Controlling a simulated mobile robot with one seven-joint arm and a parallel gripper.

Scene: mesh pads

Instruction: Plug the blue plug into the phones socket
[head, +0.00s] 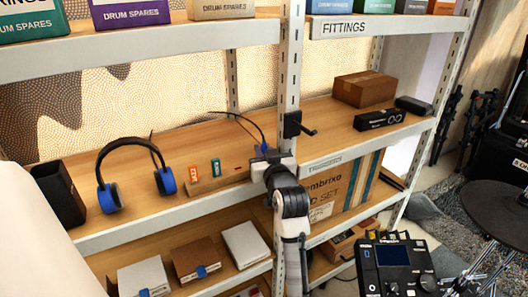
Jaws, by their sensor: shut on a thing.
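My gripper (263,156) is above the front edge of the middle shelf, shut on a small blue plug (264,148). Only a little blue of the plug shows at the jaws; its tip is hidden. A thin dark cable arcs from it up and back to the left. Blue-and-black headphones (138,172) stand on the shelf to the left. A low wooden block (205,183) left of my gripper carries an orange tag and a green tag. A dark drum module with a blue screen (396,258) is at the lower right. I cannot make out a phones socket.
A metal shelf post (290,70) rises just behind my gripper, with a black hook (298,124) on it. A black cup (58,194) stands far left. A cardboard box (364,90) and a black box (380,119) are on the right shelf. A drum pad (500,208) is far right.

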